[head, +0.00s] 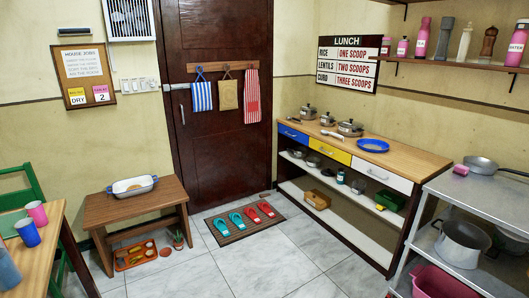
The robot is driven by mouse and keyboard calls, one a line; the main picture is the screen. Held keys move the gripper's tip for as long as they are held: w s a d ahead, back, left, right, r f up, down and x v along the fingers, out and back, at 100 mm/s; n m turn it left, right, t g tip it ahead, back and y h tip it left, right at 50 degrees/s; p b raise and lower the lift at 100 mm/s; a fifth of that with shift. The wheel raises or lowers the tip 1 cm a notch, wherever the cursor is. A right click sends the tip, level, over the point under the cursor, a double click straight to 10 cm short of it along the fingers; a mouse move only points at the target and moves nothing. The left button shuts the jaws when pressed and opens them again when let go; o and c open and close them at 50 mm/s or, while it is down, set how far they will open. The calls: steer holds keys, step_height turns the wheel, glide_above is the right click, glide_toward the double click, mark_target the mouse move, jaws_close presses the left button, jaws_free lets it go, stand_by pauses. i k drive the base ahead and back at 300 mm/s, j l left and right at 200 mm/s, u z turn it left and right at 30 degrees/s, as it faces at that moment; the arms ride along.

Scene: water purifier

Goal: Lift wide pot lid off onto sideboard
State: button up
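The sideboard (415,162) stands along the right wall, with a light wooden top and blue, yellow and white drawer fronts. Three small grey metal pots with lids stand in a row on its top: one at the far end (308,112), a small one in the middle (327,119) and a wider one nearest me (350,129). The wider pot's lid (350,122) appears to sit on it, with a dark knob. My gripper is not in this view, so its state does not show.
A blue plate (373,145) and a utensil (332,135) lie on the sideboard top; bare wood shows right of the plate. A metal rack (485,195) with pots stands at the right. Slippers lie on a doormat (243,220). The tiled floor (290,262) ahead is clear.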

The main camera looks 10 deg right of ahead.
mark_target(350, 123)
steer(key=i, duration=4.15)
steer(key=i+j+z, duration=0.1)
steer(key=i+z, duration=0.15)
steer(key=i, duration=0.3)
steer(key=i+j+z, duration=0.25)
steer(key=i, duration=0.35)
